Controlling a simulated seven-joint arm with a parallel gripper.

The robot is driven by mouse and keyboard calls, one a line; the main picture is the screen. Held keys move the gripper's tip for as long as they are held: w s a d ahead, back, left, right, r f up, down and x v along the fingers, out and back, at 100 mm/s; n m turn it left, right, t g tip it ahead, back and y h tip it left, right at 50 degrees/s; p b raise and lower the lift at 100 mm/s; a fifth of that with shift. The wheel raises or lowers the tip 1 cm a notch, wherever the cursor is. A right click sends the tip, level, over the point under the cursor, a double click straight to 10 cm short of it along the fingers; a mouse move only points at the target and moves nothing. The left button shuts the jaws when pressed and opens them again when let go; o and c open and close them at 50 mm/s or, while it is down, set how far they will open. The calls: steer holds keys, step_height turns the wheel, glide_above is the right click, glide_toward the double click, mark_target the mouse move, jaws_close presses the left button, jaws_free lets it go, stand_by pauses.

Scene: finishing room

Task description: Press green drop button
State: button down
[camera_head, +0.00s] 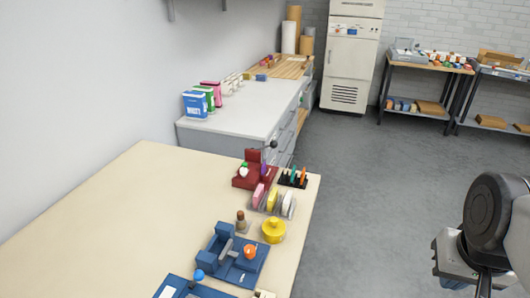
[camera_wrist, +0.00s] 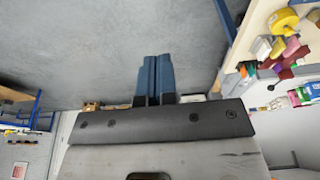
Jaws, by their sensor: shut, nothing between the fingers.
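A small green knob or button (camera_head: 244,168) shows on the red device (camera_head: 254,180) near the far right corner of the cream table; it is too small to tell whether this is the drop button. The red device also shows at the upper right of the wrist view (camera_wrist: 291,55). My gripper (camera_wrist: 154,60) is shut and empty, its blue fingers together over grey floor. In the head view, my wrist is at the right edge, off the table and well apart from the red device; the fingertips are not clear there.
The cream table (camera_head: 120,210) also carries a blue press-like device (camera_head: 218,245) with an orange knob, a yellow lidded pot (camera_head: 273,230), a rack of coloured pieces (camera_head: 272,203) and a black holder (camera_head: 292,179). A grey counter (camera_head: 235,115) stands behind. The floor to the right is clear.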

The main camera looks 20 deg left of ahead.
steer(key=w+a+r+n+h, duration=0.1)
steer(key=w+a+n, duration=0.4)
steer(key=w, duration=0.6)
steer(key=w+a+r+n+t+h, duration=0.1)
steer(key=w+a+n, duration=0.1)
steer(key=w+a, duration=0.65)
steer(key=w+a+r+n+h, duration=0.1)
steer(key=w+a+n, duration=0.3)
steer(key=w, duration=0.9)
steer(key=n+t, duration=0.5)
steer(key=n, duration=0.6)
glide_above(245, 164)
step_height(245, 164, down, 14)
steer(key=f, duration=0.1)
steer(key=shift+s+r+h, duration=0.1)
steer(key=shift+r+h, duration=0.15)
steer(key=shift+h, duration=0.05)
steer(key=shift+f, duration=0.2)
steer(key=shift+f, duration=4.2)
